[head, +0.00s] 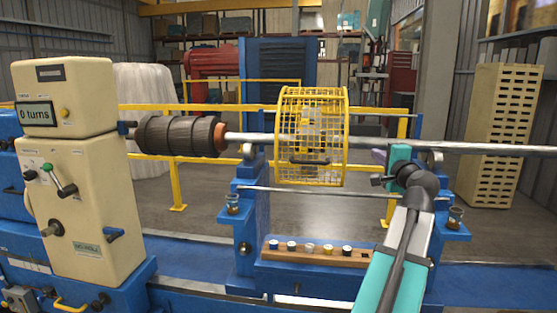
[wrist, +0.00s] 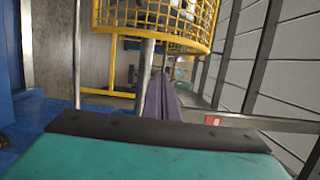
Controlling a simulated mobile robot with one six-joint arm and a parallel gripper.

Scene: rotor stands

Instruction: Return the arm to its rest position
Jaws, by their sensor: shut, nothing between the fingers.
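My gripper (head: 379,156) is small in the head view, just under the long steel shaft (head: 480,148) and to the right of the yellow mesh cage (head: 343,140). In the wrist view its purple fingers (wrist: 162,82) lie together with nothing between them. My arm reaches up from the lower right, with its wrist bent in front of the right-hand blue stand (head: 450,223). The yellow cage (wrist: 205,20) also shows beyond the fingers in the wrist view. I cannot tell how wide the gap is between fingers and shaft.
A cream control cabinet (head: 90,200) reading "0 turns" stands at the left, with a dark ribbed cylinder (head: 180,136) beside it. A wooden rack (head: 315,256) with several small capped pieces sits low between the stands. Yellow railings (head: 180,190) cross behind; grey floor shows beyond.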

